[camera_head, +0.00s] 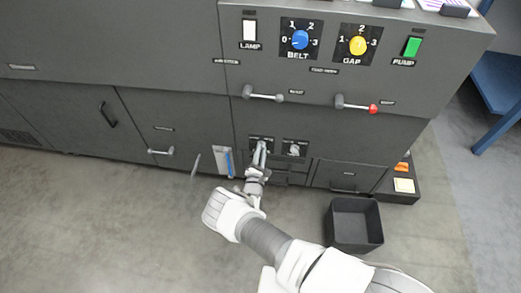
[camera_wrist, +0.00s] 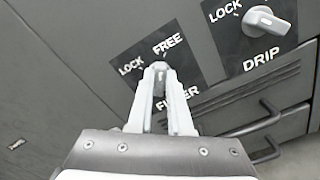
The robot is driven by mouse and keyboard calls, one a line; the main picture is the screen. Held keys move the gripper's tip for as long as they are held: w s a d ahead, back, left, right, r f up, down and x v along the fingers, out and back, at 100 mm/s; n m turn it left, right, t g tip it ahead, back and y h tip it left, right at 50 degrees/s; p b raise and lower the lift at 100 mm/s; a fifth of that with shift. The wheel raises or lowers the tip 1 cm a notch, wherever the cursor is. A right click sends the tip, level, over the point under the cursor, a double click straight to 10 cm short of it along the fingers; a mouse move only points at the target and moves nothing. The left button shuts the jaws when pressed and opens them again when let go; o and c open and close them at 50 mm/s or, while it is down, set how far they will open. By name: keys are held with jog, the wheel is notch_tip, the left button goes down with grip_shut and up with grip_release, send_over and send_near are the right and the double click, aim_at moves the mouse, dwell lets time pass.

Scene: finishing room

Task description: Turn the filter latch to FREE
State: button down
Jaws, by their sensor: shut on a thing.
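The filter latch (camera_wrist: 159,66) is a small pale knob on a black plate (camera_wrist: 186,62) marked LOCK at the left, FREE at the upper right and FILTER below. My gripper (camera_wrist: 160,72) is shut on this knob, its fingers either side of it. The fingers hide most of the knob and part of the FILTER label, so I cannot tell which mark it points to. In the head view my gripper (camera_head: 261,150) reaches the low front of the dark machine, at the left of two small plates.
The drip latch (camera_wrist: 262,20), a similar grey knob, is close on the right. Drawer handles (camera_wrist: 268,115) stick out below it. Two lever handles (camera_head: 262,96) (camera_head: 357,104) project above my gripper. An open black bin (camera_head: 354,222) stands on the floor at the right.

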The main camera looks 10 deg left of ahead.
jog(key=shift+m, duration=0.8)
jog(key=c, duration=0.8)
grip_release()
jog(key=shift+c, duration=0.2)
jog(key=shift+s, duration=0.1)
